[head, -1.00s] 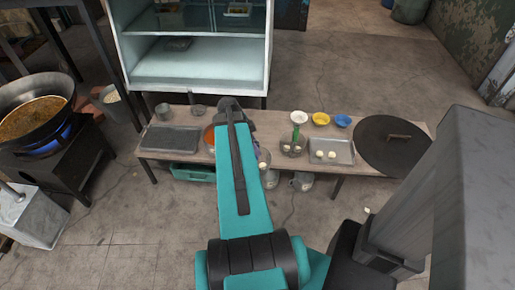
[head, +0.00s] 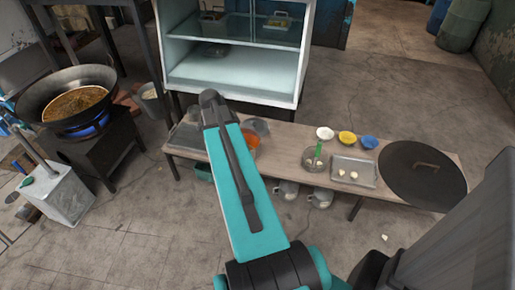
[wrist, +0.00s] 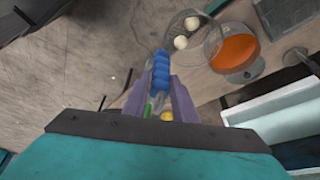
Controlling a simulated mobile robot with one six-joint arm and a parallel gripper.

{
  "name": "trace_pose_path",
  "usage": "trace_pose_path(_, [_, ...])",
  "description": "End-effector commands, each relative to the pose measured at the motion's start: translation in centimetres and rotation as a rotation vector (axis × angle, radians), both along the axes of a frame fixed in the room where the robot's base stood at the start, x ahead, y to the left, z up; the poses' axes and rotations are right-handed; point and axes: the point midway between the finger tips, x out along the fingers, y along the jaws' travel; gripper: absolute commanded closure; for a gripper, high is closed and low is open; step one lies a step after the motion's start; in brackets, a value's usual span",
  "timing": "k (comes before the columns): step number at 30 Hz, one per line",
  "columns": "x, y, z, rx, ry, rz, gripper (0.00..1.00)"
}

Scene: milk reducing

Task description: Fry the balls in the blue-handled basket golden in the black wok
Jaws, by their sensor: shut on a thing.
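My gripper (wrist: 160,88) is shut on the blue ribbed handle (wrist: 161,68) in the wrist view. The wire basket (wrist: 193,44) extends beyond it with two pale, whitish balls (wrist: 187,22) in it. In the head view my own arm hides the gripper and most of the basket. The black wok (head: 40,104) stands at the far left on a dark burner stand, holding golden-brown oil (head: 78,104). A blue flame (head: 92,128) shows under it. The basket is apart from the wok, near the low table's left part.
The low table (head: 290,138) holds a green-handled basket (head: 318,152), a metal tray (head: 354,181) with two pale balls, small bowls and a round black lid (head: 422,190). An orange-filled bowl (wrist: 234,52) is beside my basket. A glass cabinet (head: 235,75) stands behind. Floor between table and wok is open.

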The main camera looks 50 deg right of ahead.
Motion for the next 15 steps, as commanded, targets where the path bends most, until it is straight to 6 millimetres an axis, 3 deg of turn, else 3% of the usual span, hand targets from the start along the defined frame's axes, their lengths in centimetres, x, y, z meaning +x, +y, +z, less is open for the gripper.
trace_pose_path(3, [2.7, 1.9, 1.6, -0.002, -0.003, 0.067, 1.0])
trace_pose_path(15, [9.9, 9.2, 6.5, 0.004, -0.005, 0.31, 1.0])
